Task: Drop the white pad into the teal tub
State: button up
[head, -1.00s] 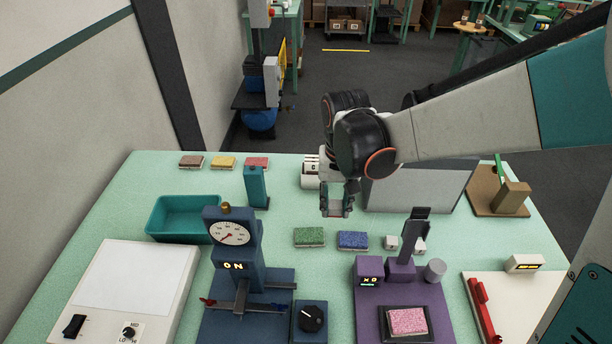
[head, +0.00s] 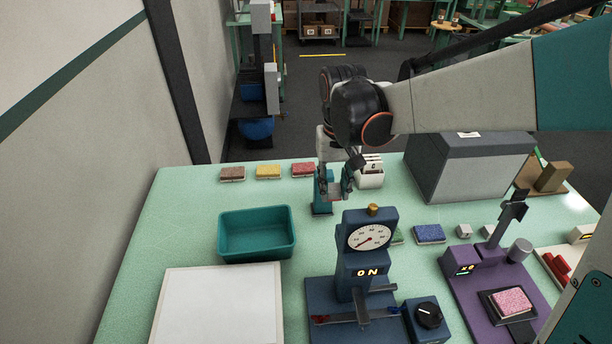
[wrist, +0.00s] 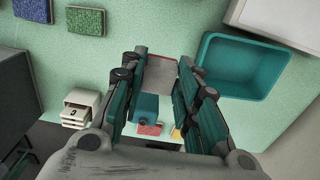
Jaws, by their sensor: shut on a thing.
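My gripper (head: 333,188) is above the table, in front of or over the teal upright block (head: 321,205); the exact height is unclear. In the wrist view its fingers (wrist: 164,75) are shut on a pale, flat pad (wrist: 160,80) with a reddish edge, which I take to be the white pad. The fingers partly hide it. The teal tub (head: 257,252) stands on the table to the left and nearer in the head view. It looks empty, and the pad is outside it. In the wrist view the tub (wrist: 240,62) is right of the fingers.
Brown, yellow and red sponges (head: 268,171) lie along the back edge. A blue dial device (head: 362,268) stands right of the tub. A white panel (head: 218,308) lies in front of it. A white drawer unit (head: 369,174) and a grey box (head: 465,165) are right of my gripper.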

aim_at(259, 244)
jog(key=j+z, duration=0.1)
jog(key=j, duration=0.6)
jog(key=k+j+z, duration=0.1)
jog(key=j, duration=0.55)
jog(key=k, duration=0.05)
